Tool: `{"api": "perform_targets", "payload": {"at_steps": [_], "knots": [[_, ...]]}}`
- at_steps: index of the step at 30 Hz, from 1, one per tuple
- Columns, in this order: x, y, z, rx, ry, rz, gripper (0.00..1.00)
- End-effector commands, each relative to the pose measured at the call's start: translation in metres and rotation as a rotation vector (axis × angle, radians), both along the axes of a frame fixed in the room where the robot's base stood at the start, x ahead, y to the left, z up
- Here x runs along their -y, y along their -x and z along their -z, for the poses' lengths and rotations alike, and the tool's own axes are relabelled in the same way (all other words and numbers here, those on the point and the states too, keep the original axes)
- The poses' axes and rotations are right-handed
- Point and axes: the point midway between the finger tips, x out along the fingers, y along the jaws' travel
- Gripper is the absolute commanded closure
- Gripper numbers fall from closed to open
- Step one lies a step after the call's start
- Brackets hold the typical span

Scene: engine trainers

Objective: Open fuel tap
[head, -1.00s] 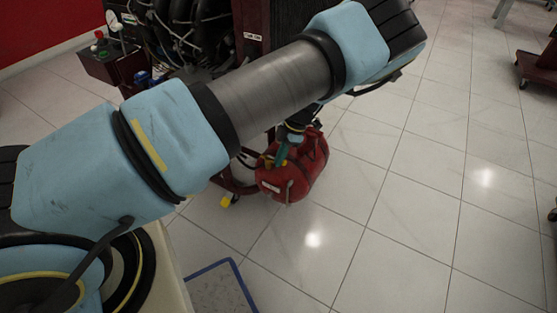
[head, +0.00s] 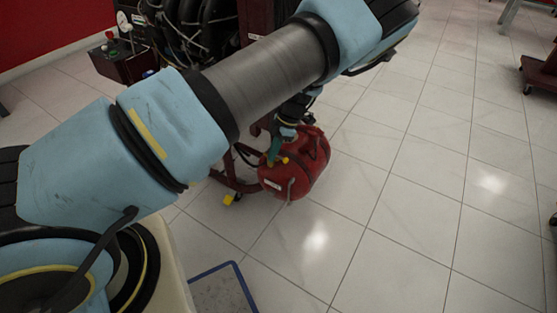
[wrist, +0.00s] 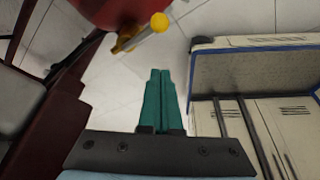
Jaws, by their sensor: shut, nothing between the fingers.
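The red fuel tank (head: 305,168) sits low on the trainer's frame, and its edge shows at the top of the wrist view (wrist: 112,10). The fuel tap (wrist: 125,42) shows there as a yellow body with a grey lever ending in a round yellow knob (wrist: 159,22). In the head view a small yellow part (head: 285,160) shows on the tank beside my fingers. My gripper (wrist: 160,72) has green fingers pressed together, empty, with the tips below and apart from the knob in the wrist view. In the head view my gripper (head: 271,163) overlaps the tank's near side.
The trainer's dark red frame (wrist: 55,115) runs close on the left in the wrist view. My base shows on the right there. Black hoses (head: 205,35) and a box with a gauge (head: 120,62) are at the trainer's upper left.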

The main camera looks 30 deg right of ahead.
Motion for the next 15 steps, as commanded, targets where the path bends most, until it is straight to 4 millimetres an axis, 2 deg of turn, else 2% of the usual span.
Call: {"api": "perform_targets", "payload": {"at_steps": [3, 9, 15], "knots": [[0.008, 0.0, -0.023, 0.0, 0.001, -0.001, 1.0], [0.019, 0.002, -0.055, 0.0, -0.001, 0.0, 1.0], [0.024, 0.002, -0.071, 0.0, -0.003, -0.002, 1.0]]}}
